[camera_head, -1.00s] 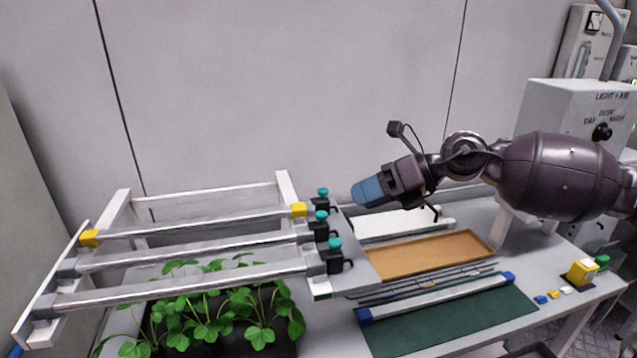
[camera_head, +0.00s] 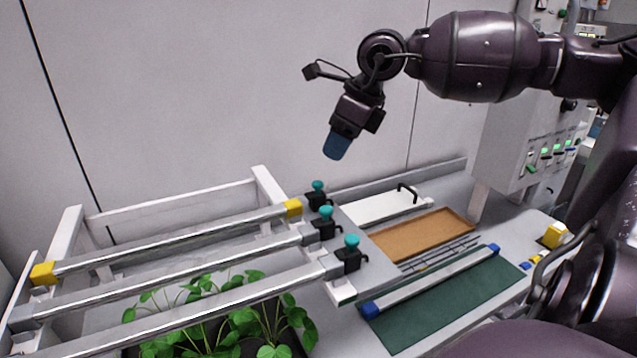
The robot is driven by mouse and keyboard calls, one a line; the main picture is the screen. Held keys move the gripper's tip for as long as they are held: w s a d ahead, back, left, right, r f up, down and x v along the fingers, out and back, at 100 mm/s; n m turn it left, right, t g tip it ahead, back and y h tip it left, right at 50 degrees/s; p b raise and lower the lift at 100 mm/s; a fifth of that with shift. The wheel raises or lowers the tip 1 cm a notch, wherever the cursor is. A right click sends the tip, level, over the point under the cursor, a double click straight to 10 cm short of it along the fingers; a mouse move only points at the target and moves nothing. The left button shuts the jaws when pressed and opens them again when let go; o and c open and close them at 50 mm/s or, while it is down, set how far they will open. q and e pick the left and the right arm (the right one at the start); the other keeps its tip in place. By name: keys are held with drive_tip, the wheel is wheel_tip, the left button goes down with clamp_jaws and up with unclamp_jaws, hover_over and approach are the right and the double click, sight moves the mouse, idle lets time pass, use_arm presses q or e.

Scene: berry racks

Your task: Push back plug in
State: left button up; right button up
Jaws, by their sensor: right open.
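Three black plugs with teal knobs stand at the right ends of three silver rails. The back plug (camera_head: 317,198) is beside the yellow collar (camera_head: 293,208) of the back rail (camera_head: 170,236). The middle plug (camera_head: 324,226) and front plug (camera_head: 350,255) follow toward me. I cannot tell how deep any plug sits. My right gripper (camera_head: 337,146), with blue fingertips, is open and empty, tilted downward in the air above the back plug and apart from it. My left gripper is not in view.
Green plants (camera_head: 240,315) grow under the rails. Right of the rack lie a white board (camera_head: 375,208) with a black handle, a tan tray (camera_head: 420,236), thin rods and a green mat (camera_head: 450,305) with a blue-ended rail (camera_head: 435,279). A wall stands behind.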

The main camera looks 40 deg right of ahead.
sight(318, 183)
drive_tip(key=b+x, duration=0.3)
drive_tip(key=x, duration=0.2)
drive_tip(key=shift+b+x, duration=0.7)
drive_tip(key=shift+x, duration=0.35)
drive_tip(key=shift+w+a+f+b, duration=0.15)
drive_tip(key=shift+w+f+b, duration=0.15)
drive_tip(key=shift+f, duration=0.4)
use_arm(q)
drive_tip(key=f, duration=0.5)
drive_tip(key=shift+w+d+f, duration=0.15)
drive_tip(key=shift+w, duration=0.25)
use_arm(e)
drive_tip(key=shift+a, duration=0.1)
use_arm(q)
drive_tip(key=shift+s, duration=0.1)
use_arm(e)
clamp_jaws()
